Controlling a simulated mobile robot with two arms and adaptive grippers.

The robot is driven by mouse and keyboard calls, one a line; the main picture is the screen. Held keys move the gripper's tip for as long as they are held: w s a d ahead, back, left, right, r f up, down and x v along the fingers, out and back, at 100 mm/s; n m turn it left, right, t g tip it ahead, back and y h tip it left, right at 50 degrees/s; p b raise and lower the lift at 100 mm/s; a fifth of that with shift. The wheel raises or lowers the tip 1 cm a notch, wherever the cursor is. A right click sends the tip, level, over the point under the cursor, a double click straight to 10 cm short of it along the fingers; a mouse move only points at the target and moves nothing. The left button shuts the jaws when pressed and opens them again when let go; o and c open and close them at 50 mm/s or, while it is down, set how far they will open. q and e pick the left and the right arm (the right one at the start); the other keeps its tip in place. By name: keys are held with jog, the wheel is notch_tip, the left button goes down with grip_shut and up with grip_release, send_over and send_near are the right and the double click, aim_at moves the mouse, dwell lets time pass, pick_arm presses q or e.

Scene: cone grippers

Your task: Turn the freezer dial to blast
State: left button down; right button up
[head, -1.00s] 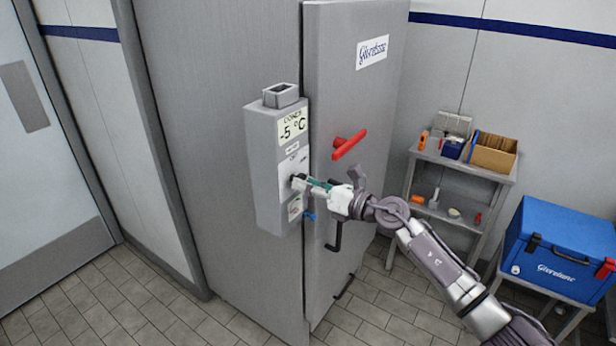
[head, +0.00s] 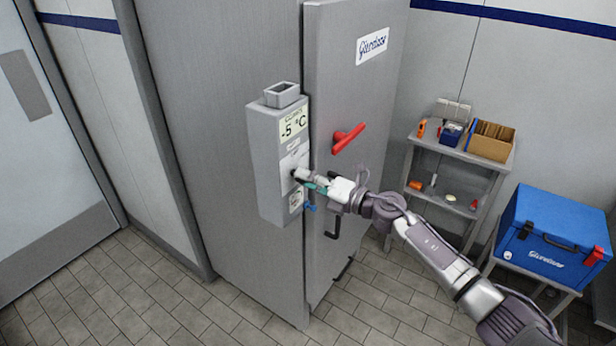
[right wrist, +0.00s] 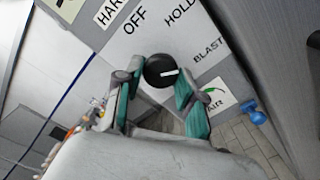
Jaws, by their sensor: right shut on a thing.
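The freezer's grey control box (head: 264,165) is on the freezer's side and shows -5 °C. In the right wrist view the black dial (right wrist: 158,68) sits on its face, with HARD, OFF, HOLD and BLAST (right wrist: 208,50) printed around it. The dial's white mark points right, to the BLAST side, a little below that word. My right gripper (right wrist: 157,82) is shut on the dial, a green-padded finger on each side. In the head view the gripper (head: 302,178) reaches the box from the right and largely hides the dial. My left gripper is not in view.
A red handle (head: 347,138) sticks out from the freezer door (head: 340,80) above my right gripper. A blue knob (right wrist: 254,113) is low on the box. A shelf (head: 465,167) with small items and a blue cooler (head: 555,235) stand at the right. The floor in front is clear.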

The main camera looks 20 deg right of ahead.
dwell(0.4)
jog(key=o, duration=1.1)
jog(key=shift+o, duration=0.2)
jog(key=v, duration=1.2)
jog(key=shift+d+f, duration=0.15)
